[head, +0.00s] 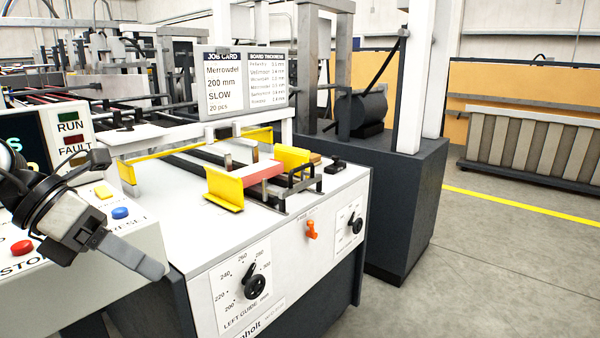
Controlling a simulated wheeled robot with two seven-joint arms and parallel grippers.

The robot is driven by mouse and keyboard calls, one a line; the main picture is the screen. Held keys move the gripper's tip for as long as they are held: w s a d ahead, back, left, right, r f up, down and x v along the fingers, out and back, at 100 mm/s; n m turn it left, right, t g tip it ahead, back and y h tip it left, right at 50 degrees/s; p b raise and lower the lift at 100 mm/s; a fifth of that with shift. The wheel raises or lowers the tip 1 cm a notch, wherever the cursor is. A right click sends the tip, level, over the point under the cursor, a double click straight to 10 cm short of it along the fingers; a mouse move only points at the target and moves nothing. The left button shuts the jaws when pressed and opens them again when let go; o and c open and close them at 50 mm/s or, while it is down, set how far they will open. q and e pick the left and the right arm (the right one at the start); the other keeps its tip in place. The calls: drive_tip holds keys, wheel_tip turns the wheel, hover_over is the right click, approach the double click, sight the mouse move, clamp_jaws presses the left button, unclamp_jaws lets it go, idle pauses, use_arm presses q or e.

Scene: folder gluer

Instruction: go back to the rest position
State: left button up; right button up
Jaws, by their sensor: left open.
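My left gripper (112,258) reaches in from the left, in front of the control panel (145,245). It is open, and I see nothing held between its fingers. One light grey finger points down and to the right, past the panel's front edge. The gripper covers part of the panel near the red STOP button (22,247). I cannot tell its exact distance from the panel. My right gripper is not in view.
The folder gluer's white top (330,190) carries yellow guides (225,188) and a red piece (262,172). Its front has a left guide knob (256,287), an orange lever (312,230) and another knob (356,225). A job card (222,85) stands behind. Open floor (480,270) lies right.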

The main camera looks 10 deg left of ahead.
use_arm(q)
drive_tip(key=w+d+f+n+t+h+p, duration=0.2)
drive_tip(key=d+n+t+h, duration=0.15)
drive_tip(key=n+t, duration=0.45)
drive_tip(key=w+d+f+n+t+h+p, duration=0.2)
drive_tip(key=w+d+f+n+t, duration=0.15)
drive_tip(key=n, duration=0.75)
drive_tip(key=s+f+n+t+y+p, duration=0.1)
drive_tip(key=s+f+n+t+y, duration=0.15)
drive_tip(key=f+n+y, duration=1)
drive_tip(key=s+d+f+n+g+h+p, duration=0.1)
drive_tip(key=s+d+f+n+g, duration=0.5)
drive_tip(key=s+d+f+n, duration=0.1)
wheel_tip(320, 180, down, 2)
drive_tip(key=s+n, duration=0.1)
drive_tip(key=s, duration=0.1)
drive_tip(key=shift+s+g, duration=0.3)
drive_tip(key=shift+s, duration=0.1)
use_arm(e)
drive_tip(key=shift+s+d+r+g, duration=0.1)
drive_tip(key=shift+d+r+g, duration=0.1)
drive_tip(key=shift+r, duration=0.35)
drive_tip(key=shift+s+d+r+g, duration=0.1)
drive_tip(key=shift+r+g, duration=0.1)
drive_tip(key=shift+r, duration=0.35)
